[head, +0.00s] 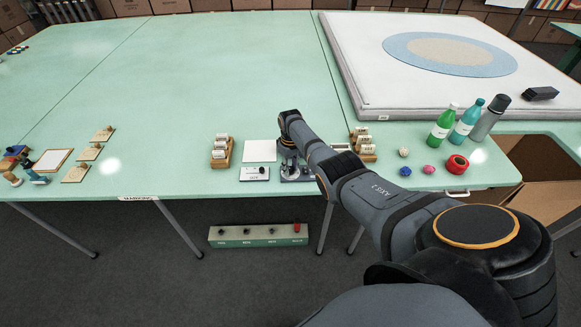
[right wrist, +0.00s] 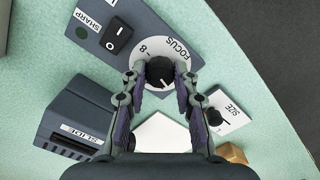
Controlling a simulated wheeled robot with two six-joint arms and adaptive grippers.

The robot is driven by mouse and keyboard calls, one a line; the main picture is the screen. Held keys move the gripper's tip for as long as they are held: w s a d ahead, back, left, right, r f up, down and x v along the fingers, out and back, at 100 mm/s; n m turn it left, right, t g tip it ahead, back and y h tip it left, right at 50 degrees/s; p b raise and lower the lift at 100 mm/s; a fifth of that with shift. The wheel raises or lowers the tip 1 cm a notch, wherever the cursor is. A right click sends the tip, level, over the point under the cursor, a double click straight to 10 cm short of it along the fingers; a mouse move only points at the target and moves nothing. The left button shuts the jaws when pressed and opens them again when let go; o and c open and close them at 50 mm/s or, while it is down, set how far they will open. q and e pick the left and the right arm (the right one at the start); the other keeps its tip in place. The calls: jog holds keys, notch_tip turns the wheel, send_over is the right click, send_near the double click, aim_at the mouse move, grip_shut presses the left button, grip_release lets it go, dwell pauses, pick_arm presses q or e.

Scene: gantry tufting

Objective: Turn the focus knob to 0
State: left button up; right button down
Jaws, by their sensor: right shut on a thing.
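The focus knob (right wrist: 160,73) is a black round knob on a white dial (right wrist: 142,58) marked FOCUS, with a figure 8 visible on its rim. Its white pointer line points toward the bottom of the right wrist view, slightly right. The fingers cover parts of the scale, and I cannot see a 0 on it. My right gripper (right wrist: 160,86) is shut on the knob, one finger on each side. In the head view, my right gripper (head: 289,152) is over the dark panel (head: 306,174), hiding the knob. My left gripper is not in view.
Beside the dial are a rocker switch (right wrist: 116,35) and a SHARP label (right wrist: 89,20). The SLIDE unit (right wrist: 75,130) and the SIZE plate (right wrist: 228,112) are close by. Card racks (head: 221,151) (head: 363,143) stand either side. Bottles (head: 442,126) stand at right.

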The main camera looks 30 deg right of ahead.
jog(key=n, duration=0.4)
jog(key=shift+n, duration=0.3)
dwell(0.3)
jog(key=c, duration=1)
grip_release()
jog(key=shift+r, duration=0.1)
notch_tip(320, 180, up, 12)
jog(key=shift+f, duration=0.1)
